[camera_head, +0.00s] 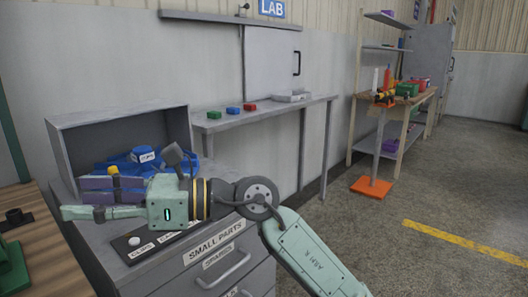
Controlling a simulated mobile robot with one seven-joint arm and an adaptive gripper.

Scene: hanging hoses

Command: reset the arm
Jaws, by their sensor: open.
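My mint-green arm comes in from the bottom and bends left at a grey round joint. My gripper (84,204) points left, in front of the grey open-fronted box and above the front left of the drawer cabinet (205,270). It is open, and I see nothing held in it. Purple pieces show around its fingers; I cannot tell whether they are pads or things behind. A coiled blue hose (140,158) with a white label lies in the grey box (112,122), partly hidden by my wrist.
A grey wall shelf (262,118) carries a green, a blue and a red block. A wooden table edge (45,250) is at the lower left. The floor at right is clear.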

